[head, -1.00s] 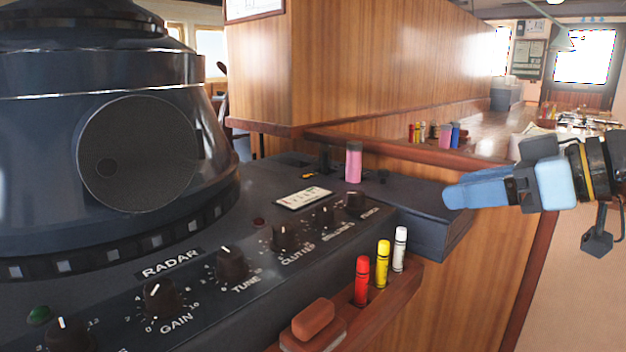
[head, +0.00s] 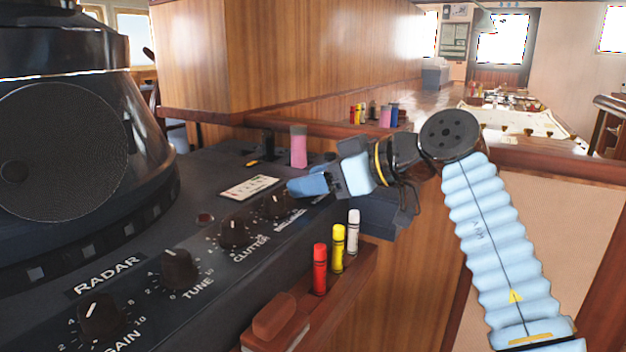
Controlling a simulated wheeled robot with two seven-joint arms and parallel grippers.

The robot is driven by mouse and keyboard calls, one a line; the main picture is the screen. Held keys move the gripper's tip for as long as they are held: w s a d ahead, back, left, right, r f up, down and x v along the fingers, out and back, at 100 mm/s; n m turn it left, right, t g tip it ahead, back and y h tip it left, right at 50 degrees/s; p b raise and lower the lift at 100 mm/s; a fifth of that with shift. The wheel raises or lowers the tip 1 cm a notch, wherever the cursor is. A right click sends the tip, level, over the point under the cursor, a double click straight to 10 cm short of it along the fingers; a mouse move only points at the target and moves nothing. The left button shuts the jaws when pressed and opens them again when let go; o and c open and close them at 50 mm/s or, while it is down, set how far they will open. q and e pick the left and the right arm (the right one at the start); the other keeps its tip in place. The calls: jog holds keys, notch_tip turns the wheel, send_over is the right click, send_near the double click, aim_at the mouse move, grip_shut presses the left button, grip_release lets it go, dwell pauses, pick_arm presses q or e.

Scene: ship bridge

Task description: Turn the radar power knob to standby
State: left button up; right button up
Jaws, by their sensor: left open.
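The radar panel (head: 150,325) slopes across the lower left with a row of dark knobs. The gain knob (head: 101,317), tune knob (head: 180,269) and clutter knob (head: 233,234) show clearly. Another knob (head: 275,205) sits further up the row, its label hard to read. The last knob at the far right end, seen earlier, is hidden behind my left gripper (head: 304,186). I cannot read which knob is power. My left gripper is open, its blue fingers pointing left over the panel's far right end. I cannot tell whether it touches a knob. My right gripper is not in view.
Red, yellow and white markers (head: 338,247) stand in a wooden ledge (head: 350,278) with an eraser (head: 274,316) in front of the panel. A pink bottle (head: 298,147) stands behind my gripper. A wooden wall (head: 300,60) rises behind; the big radar hood (head: 65,150) fills the left.

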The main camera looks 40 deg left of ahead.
pick_arm(q)
jog(key=shift+a+f, duration=0.1)
jog(key=shift+a, duration=0.2)
grip_shut()
jog(key=shift+f, duration=0.15)
